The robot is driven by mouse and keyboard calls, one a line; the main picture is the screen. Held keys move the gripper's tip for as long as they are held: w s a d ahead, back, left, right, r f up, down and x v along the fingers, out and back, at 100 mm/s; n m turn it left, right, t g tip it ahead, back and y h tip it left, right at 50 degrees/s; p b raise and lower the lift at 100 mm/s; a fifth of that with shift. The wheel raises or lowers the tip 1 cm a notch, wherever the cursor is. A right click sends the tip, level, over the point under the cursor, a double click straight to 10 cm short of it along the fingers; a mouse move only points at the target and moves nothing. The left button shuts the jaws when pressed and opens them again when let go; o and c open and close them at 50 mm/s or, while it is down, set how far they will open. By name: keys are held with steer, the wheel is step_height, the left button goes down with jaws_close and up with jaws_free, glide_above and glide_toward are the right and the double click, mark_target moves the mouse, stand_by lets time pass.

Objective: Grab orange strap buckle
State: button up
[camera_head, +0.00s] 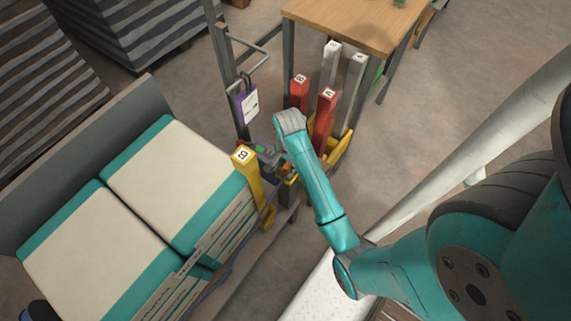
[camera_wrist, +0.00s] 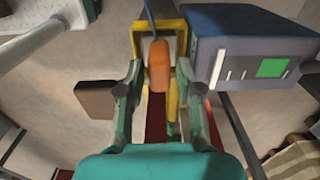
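The orange strap buckle (camera_wrist: 158,66) hangs from a blue strap (camera_wrist: 150,18) in the wrist view, in front of a yellow frame. My gripper (camera_wrist: 161,76) is open, with one finger on each side of the buckle. A gap seems to show between the buckle and each finger. How deep the buckle sits between the fingertips is hard to tell. In the head view a small orange patch (camera_head: 287,169), seemingly the buckle, shows beside my wrist, and my arm hides most of the fingers.
A dark box with a green screen (camera_wrist: 270,68) stands close right of my fingers. In the head view, a yellow post marked B (camera_head: 246,172) and stacked sacks (camera_head: 180,185) are left. Red posts (camera_head: 323,120) and a wooden table (camera_head: 350,20) are behind.

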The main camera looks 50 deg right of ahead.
steer(key=shift+f, duration=0.75)
jaws_close()
steer(key=shift+r, duration=0.1)
